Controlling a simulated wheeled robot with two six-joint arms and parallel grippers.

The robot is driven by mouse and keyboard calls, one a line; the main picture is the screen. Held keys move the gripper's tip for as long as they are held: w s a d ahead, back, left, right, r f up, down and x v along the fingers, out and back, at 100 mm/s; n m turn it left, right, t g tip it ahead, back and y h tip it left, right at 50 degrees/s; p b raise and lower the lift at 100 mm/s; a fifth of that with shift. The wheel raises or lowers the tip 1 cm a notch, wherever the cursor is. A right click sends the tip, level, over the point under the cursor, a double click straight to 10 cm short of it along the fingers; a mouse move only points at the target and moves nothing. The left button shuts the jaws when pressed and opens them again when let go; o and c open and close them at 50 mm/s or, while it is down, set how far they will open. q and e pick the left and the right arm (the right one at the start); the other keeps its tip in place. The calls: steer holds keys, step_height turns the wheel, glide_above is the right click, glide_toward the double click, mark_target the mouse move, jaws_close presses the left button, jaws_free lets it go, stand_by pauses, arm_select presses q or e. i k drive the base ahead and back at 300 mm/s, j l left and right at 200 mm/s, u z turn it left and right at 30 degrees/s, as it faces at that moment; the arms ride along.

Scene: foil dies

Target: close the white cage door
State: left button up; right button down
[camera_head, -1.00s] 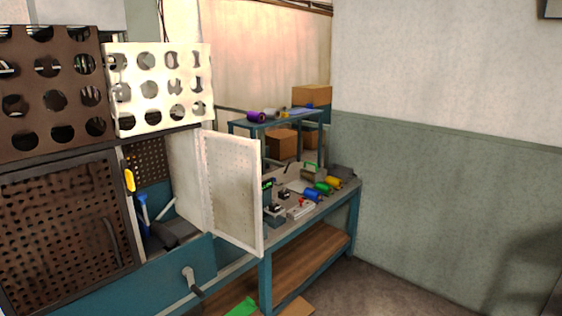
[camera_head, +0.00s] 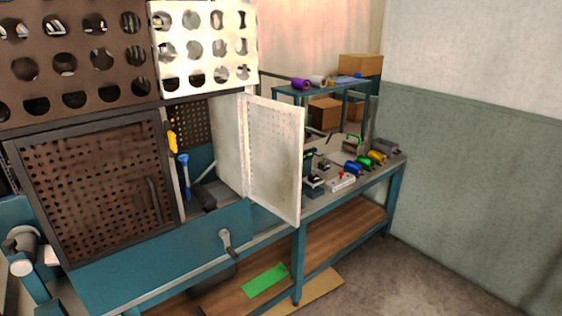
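The white cage door (camera_head: 274,158) is a perforated panel that stands open, swung out to the right of the cage opening. The opening (camera_head: 190,128) shows a dark perforated back wall, with a yellow-handled tool (camera_head: 172,142) and a blue-handled tool (camera_head: 184,172) inside. A brown perforated door (camera_head: 95,185) beside it on the left is shut and has a dark handle (camera_head: 154,200).
A blue-framed workbench (camera_head: 340,205) to the right holds several coloured rolls and small devices. A crank handle (camera_head: 229,243) sticks out from the blue front panel (camera_head: 160,262). Free floor (camera_head: 400,280) lies at the lower right.

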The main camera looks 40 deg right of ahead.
mark_target(263, 184)
steer(key=l+u, duration=0.1)
steer(key=l, duration=0.5)
steer(key=k+l, duration=0.1)
steer(key=l, duration=0.5)
steer(key=l+u, duration=0.15)
steer(key=l, duration=0.45)
steer(key=k+l, duration=0.1)
steer(key=l, duration=0.5)
steer(key=u, duration=0.05)
